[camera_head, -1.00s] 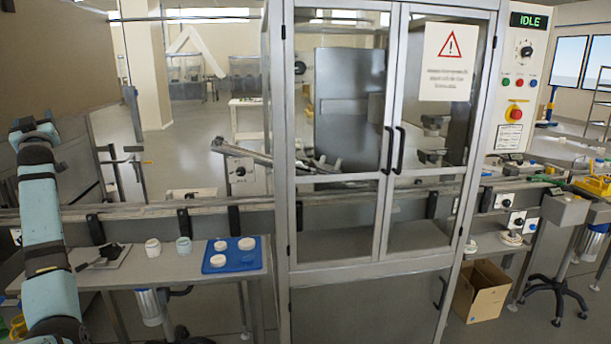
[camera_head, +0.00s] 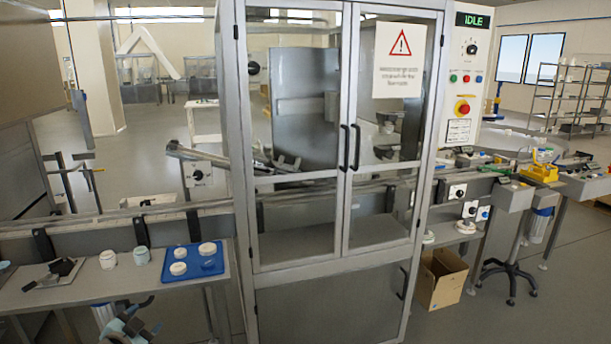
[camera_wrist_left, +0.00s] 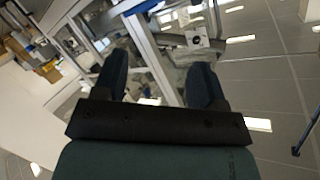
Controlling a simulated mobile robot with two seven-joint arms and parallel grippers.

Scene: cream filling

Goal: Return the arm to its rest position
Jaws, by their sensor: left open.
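My left gripper (camera_head: 133,322) shows small at the bottom left edge of the head view, low in front of the side table. Only its dark and pale teal end is in the picture; the rest of my left arm is out of frame. In the left wrist view, the gripper (camera_wrist_left: 159,62) has its two dark fingers spread wide with nothing between them. That view is tilted and shows grey floor and metal frames beyond the fingers. My right gripper is not in either view.
A grey side table (camera_head: 60,292) bears a blue tray (camera_head: 176,272) with white jars and lids, and two more jars (camera_head: 108,259). A tall glass-doored cabinet (camera_head: 258,225) stands in the middle. A cardboard box (camera_head: 436,280) is on the floor at right.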

